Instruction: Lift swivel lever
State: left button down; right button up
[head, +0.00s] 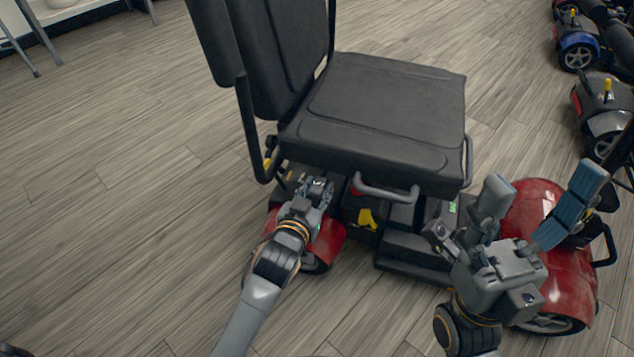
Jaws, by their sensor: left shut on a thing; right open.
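A red scooter (540,222) with a black seat (375,110) stands in front of me, its backrest to the left. My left gripper (320,184) is under the seat's near edge at the left, shut on what appears to be the swivel lever. The lever itself is hidden by the gripper and the seat. My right gripper (532,206) is open and empty, in front of the scooter's red front end, its fingers pointing up.
A grey tube handle (388,191) sticks out under the seat's near edge, right of my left gripper. A yellow part (367,219) shows below it. Other scooters (606,97) stand at the upper right. The wood floor on the left is clear.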

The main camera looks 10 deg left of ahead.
pick_arm(q)
jog(key=shift+r, duration=0.1)
jog(key=c, duration=0.9)
grip_release()
jog(key=shift+v, duration=6)
jog(key=shift+d, duration=0.1)
